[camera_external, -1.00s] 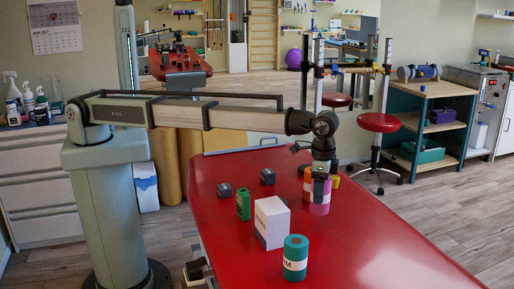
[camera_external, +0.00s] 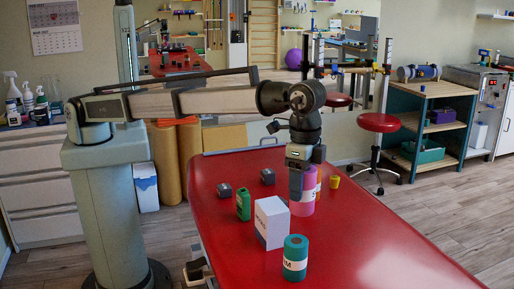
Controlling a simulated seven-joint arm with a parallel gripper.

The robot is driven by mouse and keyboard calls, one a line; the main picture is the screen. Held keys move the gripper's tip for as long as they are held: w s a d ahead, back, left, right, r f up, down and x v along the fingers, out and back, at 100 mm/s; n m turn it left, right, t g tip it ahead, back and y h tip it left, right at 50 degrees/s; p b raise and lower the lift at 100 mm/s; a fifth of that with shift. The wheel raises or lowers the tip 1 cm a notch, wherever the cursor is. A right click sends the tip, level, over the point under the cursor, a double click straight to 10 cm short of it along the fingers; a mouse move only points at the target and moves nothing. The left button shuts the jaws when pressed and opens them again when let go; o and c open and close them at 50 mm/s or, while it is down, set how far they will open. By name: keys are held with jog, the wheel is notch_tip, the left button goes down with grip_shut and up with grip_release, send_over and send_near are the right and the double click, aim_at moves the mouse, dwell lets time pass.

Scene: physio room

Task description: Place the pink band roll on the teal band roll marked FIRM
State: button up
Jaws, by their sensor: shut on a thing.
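The pink band roll (camera_external: 307,207) is upright in my gripper (camera_external: 297,190), which is shut on it from above. The gripper's dark fingers cover part of the roll's left side. The roll is behind and right of the white box; its height over the red table is hard to judge. The teal band roll (camera_external: 295,254) stands upright at the near part of the table, nearer the camera than my gripper. Its white label shows only its last letters at the left. Its top is bare.
A white box (camera_external: 271,223) stands close behind the teal roll, left of the pink roll. The red table (camera_external: 390,235) is clear at right.

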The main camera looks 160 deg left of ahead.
aim_at(297, 215)
jog(key=w+r, duration=0.1)
jog(key=w+d+r, duration=0.1)
jog(key=shift+w+d+r+n, duration=0.15)
jog(key=shift+d+r+n, duration=0.1)
jog(key=shift+r+n, duration=0.15)
jog(key=shift+n, duration=0.5)
jog(key=shift+s+d+n, duration=0.1)
jog(key=shift+s+n, duration=0.1)
jog(key=shift+n, duration=0.45)
jog(key=shift+s+n, duration=0.15)
jog(key=shift+n, duration=0.5)
jog(key=shift+f, duration=5)
jog(key=shift+f, duration=0.1)
jog(key=o, duration=1.4)
notch_tip(297, 215, up, 12)
jog(key=shift+r, duration=0.1)
